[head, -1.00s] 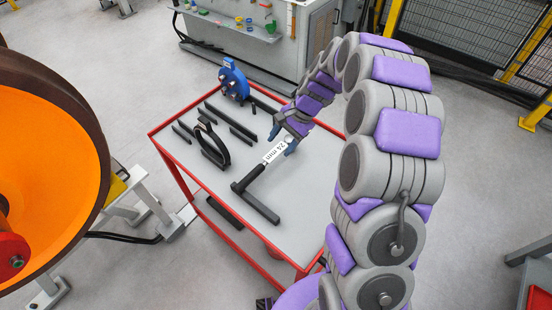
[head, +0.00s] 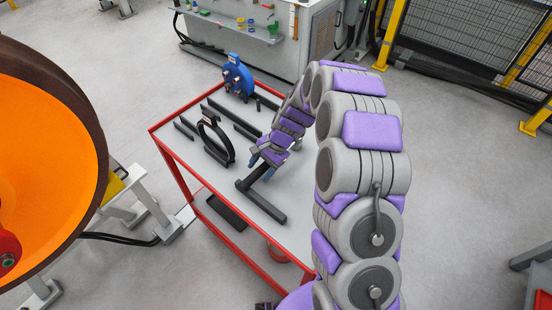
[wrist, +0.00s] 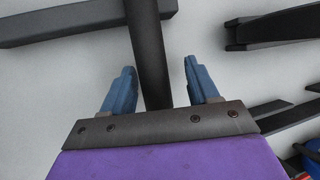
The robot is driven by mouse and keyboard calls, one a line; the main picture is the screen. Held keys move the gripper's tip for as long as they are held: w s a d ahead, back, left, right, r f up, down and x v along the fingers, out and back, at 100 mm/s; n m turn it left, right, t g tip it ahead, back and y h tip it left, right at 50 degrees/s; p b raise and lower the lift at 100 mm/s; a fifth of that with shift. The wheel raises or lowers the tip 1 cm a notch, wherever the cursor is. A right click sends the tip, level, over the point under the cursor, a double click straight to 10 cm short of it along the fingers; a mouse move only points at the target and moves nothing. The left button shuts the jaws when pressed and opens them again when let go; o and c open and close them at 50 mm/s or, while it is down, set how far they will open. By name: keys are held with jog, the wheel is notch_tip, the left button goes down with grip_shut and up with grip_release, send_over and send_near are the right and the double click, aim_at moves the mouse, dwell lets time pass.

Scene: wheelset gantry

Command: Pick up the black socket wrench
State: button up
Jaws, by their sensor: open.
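The black socket wrench (head: 264,205) lies on the grey top of the red-framed table (head: 200,178), near its front. In the head view its long bar shows, and my gripper covers part of its shaft. In the wrist view the dark shaft (wrist: 150,50) runs between the two blue fingers, with the crossbar (wrist: 60,25) beyond the fingertips. My gripper (head: 262,163) is open over the shaft, one finger on each side. In the wrist view my gripper (wrist: 160,82) shows gaps between fingers and shaft.
A black ring-shaped tool (head: 216,140) stands just left of my gripper. Several black bars (head: 235,118) lie behind it. A blue device (head: 238,78) stands at the table's far corner. A large orange wheel (head: 45,160) is at the left. The table's front right is clear.

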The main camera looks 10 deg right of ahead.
jog(key=shift+a+f, duration=0.25)
jog(key=shift+a, duration=0.2)
jog(key=shift+d+r, duration=0.1)
jog(key=shift+d, duration=0.55)
jog(key=shift+c, duration=0.6)
jog(key=shift+d, duration=0.55)
jog(key=c, duration=0.3)
jog(key=shift+c, duration=0.8)
jog(key=shift+s+a, duration=0.1)
jog(key=shift+a, duration=0.65)
jog(key=c, duration=0.4)
grip_shut()
